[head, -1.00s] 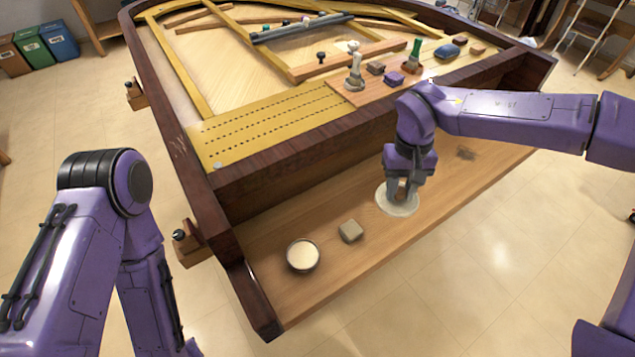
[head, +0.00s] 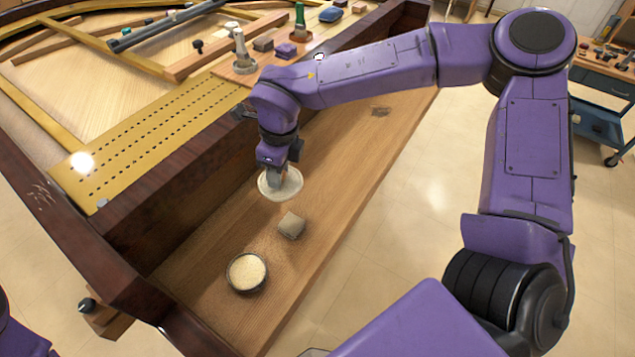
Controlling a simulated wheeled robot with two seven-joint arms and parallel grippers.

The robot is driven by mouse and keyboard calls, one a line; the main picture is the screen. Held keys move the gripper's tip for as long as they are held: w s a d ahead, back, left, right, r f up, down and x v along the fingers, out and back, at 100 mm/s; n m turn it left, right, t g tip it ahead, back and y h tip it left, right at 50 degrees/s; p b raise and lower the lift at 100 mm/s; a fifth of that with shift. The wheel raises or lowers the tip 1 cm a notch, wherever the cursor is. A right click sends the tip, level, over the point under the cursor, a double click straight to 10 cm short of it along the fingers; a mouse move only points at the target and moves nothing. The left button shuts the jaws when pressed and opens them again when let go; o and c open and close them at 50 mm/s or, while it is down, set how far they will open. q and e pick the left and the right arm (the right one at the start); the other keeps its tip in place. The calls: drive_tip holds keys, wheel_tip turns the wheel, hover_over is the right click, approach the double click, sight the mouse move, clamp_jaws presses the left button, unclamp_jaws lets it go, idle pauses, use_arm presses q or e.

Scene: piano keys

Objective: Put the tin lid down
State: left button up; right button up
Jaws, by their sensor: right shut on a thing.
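The tin lid (head: 291,186) is a pale, round disc over the wooden key bed (head: 335,190). My right gripper (head: 275,180) points down and is shut on it; the fingertips are partly hidden against the lid. The lid looks slightly tilted. I cannot tell whether it touches the wood or hangs just above it. A round tin (head: 246,272) full of pale grains stands open on the key bed, nearer to me. My left gripper is out of view.
A small grey-beige block (head: 291,225) lies between the lid and the tin. The dark piano wall (head: 185,185) rises left of the key bed.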

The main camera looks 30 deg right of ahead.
drive_tip(key=f+m+b, duration=0.1)
drive_tip(key=m, duration=0.3)
drive_tip(key=f+m+h+b, duration=0.1)
drive_tip(key=m+b, duration=0.1)
drive_tip(key=m, duration=0.3)
drive_tip(key=f+m+b, duration=0.1)
drive_tip(key=f+m, duration=0.1)
drive_tip(key=m, duration=0.2)
drive_tip(key=shift+s+a+f+m+h, duration=0.1)
drive_tip(key=shift+s+m+h, duration=0.15)
drive_tip(key=shift+m+h, duration=0.05)
drive_tip(key=w+d+f+m, duration=0.1)
drive_tip(key=d+f, duration=0.2)
drive_tip(key=d, duration=0.1)
drive_tip(key=w+d+f+m+p, duration=0.1)
drive_tip(key=w+d+f+m, duration=0.1)
drive_tip(key=d+f, duration=0.2)
drive_tip(key=w+d+f+m, duration=0.2)
drive_tip(key=d+f, duration=0.1)
drive_tip(key=d, duration=0.2)
drive_tip(key=shift+d+f+p, duration=0.15)
drive_tip(key=shift+f+p, duration=0.25)
wheel_tip(320, 180, down, 3)
drive_tip(key=shift+r, duration=0.15)
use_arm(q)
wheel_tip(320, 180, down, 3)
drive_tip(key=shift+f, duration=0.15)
use_arm(e)
drive_tip(key=shift+w, duration=0.1)
